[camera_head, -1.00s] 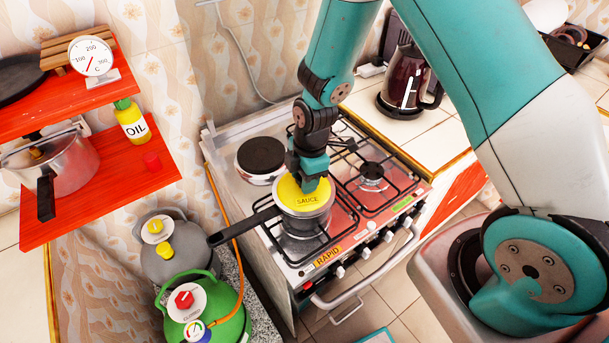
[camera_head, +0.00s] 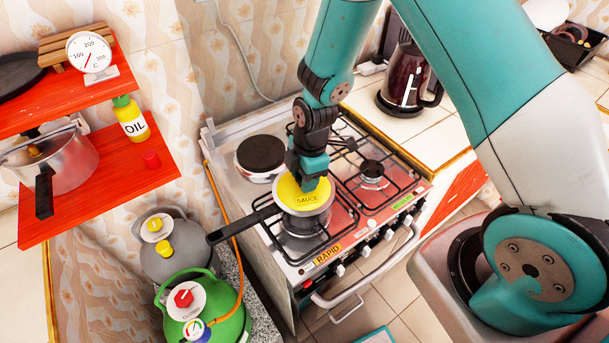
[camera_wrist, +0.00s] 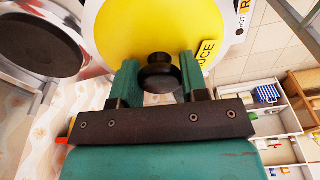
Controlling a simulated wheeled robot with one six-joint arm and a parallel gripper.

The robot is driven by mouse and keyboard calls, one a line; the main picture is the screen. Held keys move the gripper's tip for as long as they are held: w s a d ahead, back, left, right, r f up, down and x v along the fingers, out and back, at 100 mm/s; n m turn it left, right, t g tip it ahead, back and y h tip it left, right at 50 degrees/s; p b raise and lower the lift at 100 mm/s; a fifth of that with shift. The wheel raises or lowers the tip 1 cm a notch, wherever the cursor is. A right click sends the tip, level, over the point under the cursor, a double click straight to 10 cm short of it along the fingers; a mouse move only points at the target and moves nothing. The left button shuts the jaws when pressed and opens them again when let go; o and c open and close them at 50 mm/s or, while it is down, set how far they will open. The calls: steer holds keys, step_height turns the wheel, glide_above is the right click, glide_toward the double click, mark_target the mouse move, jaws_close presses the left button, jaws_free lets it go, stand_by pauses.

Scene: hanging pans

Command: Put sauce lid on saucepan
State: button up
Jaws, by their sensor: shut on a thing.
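The yellow sauce lid (camera_head: 302,198) with a "SAUCE" label lies over the top of the saucepan (camera_head: 307,222) in the head view. The saucepan stands on the front left burner, its dark handle (camera_head: 243,225) pointing left. The lid looks level and roughly centred on the pan, but I cannot tell whether it is fully seated. My gripper (camera_head: 309,180) is above the lid. In the wrist view, my gripper (camera_wrist: 158,82) has its two fingers on either side of the lid's black knob (camera_wrist: 160,72), shut on it. The lid's yellow face (camera_wrist: 150,30) fills the upper middle there.
A black hotplate (camera_head: 261,153) is behind left of the pan, and a free burner (camera_head: 372,172) is to the right. A kettle (camera_head: 405,80) stands on the counter. Red shelves (camera_head: 110,190) hold a pressure cooker (camera_head: 60,165) and oil bottle (camera_head: 131,120). Gas cylinders (camera_head: 215,310) stand below left.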

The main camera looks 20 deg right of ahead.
steer(key=shift+f, duration=0.1)
stand_by(0.3)
steer(key=o, duration=1.2)
step_height(320, 180, up, 17)
steer(key=d+b, duration=0.2)
steer(key=b, duration=0.2)
steer(key=s+a+r+m+y, duration=0.1)
steer(key=s+a+r+m, duration=0.1)
steer(key=s+m, duration=0.2)
steer(key=s+a+r+m+y+b, duration=0.1)
steer(key=s+m, duration=0.3)
steer(key=s, duration=0.5)
steer(key=s+a+r+m+b, duration=0.1)
steer(key=s+a+r+m, duration=0.1)
steer(key=s, duration=0.5)
steer(key=shift+a+r+m+y, duration=0.2)
steer(key=shift+a+m, duration=0.25)
steer(key=shift+a+r+m+y, duration=0.2)
steer(key=shift+a+m, duration=0.2)
steer(key=shift+m, duration=0.05)
